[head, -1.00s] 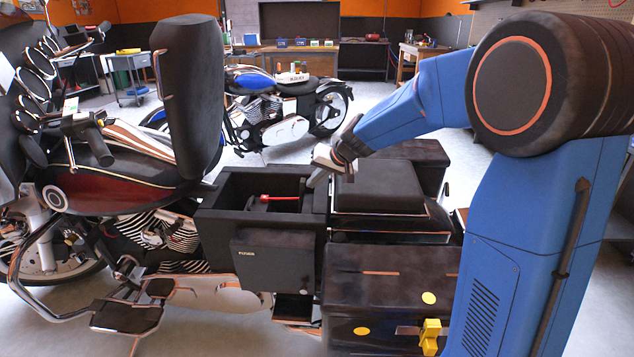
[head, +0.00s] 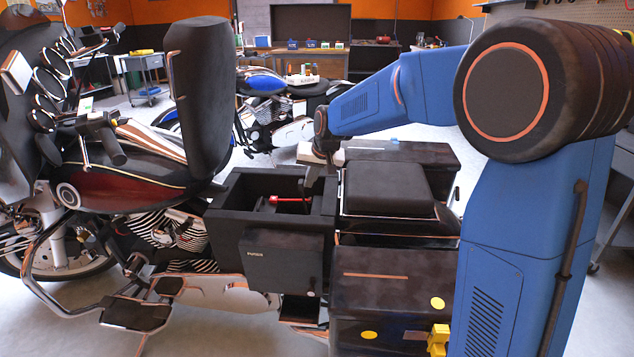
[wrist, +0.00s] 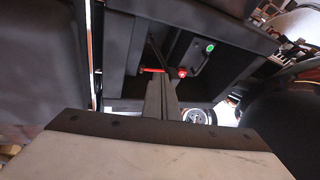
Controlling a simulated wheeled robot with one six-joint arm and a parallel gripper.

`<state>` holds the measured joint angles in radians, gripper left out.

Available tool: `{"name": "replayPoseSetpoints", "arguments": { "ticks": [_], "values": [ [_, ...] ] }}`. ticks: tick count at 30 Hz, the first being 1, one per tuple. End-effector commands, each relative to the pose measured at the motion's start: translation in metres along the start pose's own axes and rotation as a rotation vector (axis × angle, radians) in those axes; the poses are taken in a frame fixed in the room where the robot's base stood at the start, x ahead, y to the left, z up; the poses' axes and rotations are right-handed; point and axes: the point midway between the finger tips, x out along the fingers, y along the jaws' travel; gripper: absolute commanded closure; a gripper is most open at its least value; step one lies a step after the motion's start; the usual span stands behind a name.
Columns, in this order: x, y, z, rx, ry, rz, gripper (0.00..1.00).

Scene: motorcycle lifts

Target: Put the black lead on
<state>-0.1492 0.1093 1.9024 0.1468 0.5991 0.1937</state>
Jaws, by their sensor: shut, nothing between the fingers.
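The open black box (head: 228,215) on the motorcycle holds a red lead (head: 290,201), seen as a red bar with a round red end in the wrist view (wrist: 182,72). Beside it in the wrist view is a bent black piece (wrist: 199,64) with a green spot at its top; it looks like the black lead, but I cannot tell what its end touches. My gripper (wrist: 162,88) is shut and empty, pointing into the box, with the red bar close beyond its tips. In the head view my gripper (head: 312,181) is at the box's right back corner, its tips partly hidden.
A black padded seat (head: 388,190) stands right of the box, and the tall backrest (head: 200,95) rises to its left. A dark case (head: 380,290) with yellow dots is in front. Another motorcycle (head: 265,110) stands behind. Box walls closely surround the fingers.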

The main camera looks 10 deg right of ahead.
Motion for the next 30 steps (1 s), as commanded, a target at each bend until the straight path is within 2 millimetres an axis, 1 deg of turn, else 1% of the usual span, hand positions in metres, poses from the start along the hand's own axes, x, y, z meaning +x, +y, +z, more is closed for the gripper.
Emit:
{"name": "replayPoseSetpoints", "arguments": {
  "ticks": [1, 8, 16, 24, 30],
  "values": [
    [0.002, -0.006, -0.001, -0.012, -0.006, 0.02, 1.0],
    [0.008, -0.026, -0.002, -0.05, -0.028, 0.127, 1.0],
    [0.021, -0.052, -0.003, -0.104, -0.06, 0.282, 1.0],
    [0.045, -0.084, -0.002, -0.177, -0.104, 0.488, 1.0],
    [0.065, -0.102, 0.002, -0.227, -0.136, 0.637, 1.0]
  ]
}}
